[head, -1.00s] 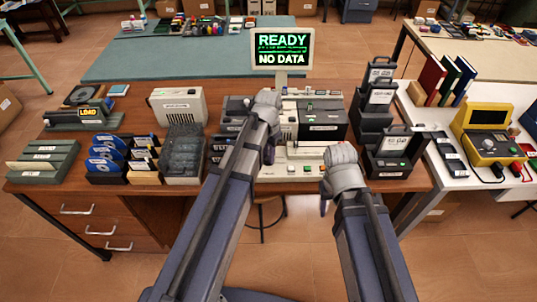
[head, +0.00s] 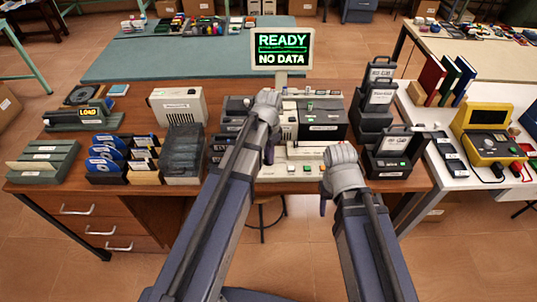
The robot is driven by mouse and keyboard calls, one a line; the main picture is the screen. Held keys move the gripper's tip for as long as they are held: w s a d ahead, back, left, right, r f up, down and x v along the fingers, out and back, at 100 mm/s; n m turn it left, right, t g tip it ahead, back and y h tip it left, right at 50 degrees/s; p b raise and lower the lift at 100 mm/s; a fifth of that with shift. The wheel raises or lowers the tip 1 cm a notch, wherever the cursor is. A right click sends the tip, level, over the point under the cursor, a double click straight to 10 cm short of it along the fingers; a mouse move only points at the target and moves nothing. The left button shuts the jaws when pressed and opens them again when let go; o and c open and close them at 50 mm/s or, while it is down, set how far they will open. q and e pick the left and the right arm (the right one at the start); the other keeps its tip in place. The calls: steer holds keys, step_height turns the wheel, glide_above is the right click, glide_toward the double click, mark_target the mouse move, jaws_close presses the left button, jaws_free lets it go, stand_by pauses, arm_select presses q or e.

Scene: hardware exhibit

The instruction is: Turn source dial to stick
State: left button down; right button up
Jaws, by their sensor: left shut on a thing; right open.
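The source dial cannot be made out; my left arm and hand cover part of the console. The console (head: 305,151) is a pale unit with small buttons at the middle of the brown desk, and dark machines stand behind it. My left gripper (head: 268,150) is at the console's left part, pointing down. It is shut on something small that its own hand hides.
Black cases (head: 376,97) are stacked to the right of the console. A yellow device (head: 487,135) sits on the white side table. A strip of desk at the left front is bare.

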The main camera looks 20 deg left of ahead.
arm_select(q)
steer(key=c, duration=0.8)
jaws_free()
steer(key=shift+r, duration=0.1)
step_height(320, 180, up, 8)
steer(key=p, duration=0.8)
steer(key=shift+f, duration=0.2)
